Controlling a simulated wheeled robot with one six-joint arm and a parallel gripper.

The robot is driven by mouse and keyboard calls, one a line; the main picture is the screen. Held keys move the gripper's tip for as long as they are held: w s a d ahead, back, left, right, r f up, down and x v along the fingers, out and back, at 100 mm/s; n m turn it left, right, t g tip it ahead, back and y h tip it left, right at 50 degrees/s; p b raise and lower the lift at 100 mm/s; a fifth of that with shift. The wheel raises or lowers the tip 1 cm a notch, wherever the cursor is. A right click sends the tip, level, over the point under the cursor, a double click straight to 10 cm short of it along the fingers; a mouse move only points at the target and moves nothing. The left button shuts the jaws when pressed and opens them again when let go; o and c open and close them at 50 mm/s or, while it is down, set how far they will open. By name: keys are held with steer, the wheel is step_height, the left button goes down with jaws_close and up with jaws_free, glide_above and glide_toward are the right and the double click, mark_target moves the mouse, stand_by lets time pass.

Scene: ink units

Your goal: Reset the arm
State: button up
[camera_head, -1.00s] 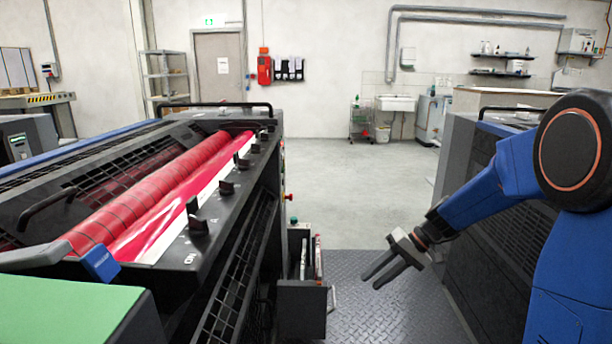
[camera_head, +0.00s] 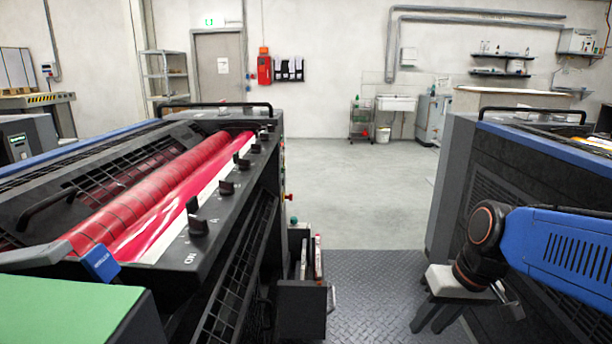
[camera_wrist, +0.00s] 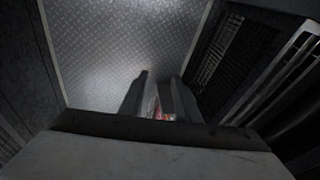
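My blue arm (camera_head: 565,250) is folded low at the right of the head view, in front of the right-hand machine. My gripper (camera_head: 426,328) hangs from it with its two dark fingers pointing down over the metal floor plate. In the wrist view the fingers of the gripper (camera_wrist: 160,82) stand apart with a gap between them. No held object shows between the fingertips. A small red and bright patch shows low in the gap, too small to identify.
A press (camera_head: 235,215) with red ink rollers (camera_head: 150,195) stands at left, a dark bin (camera_head: 301,310) at its side. Another dark machine (camera_head: 480,190) stands close to my arm at right. The treaded floor plate (camera_head: 370,285) and aisle between are clear.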

steer(key=s+d+t+h, duration=0.2)
steer(key=s+d, duration=0.2)
steer(key=s, duration=0.4)
steer(key=shift+m, duration=0.3)
steer(key=shift+r, duration=0.1)
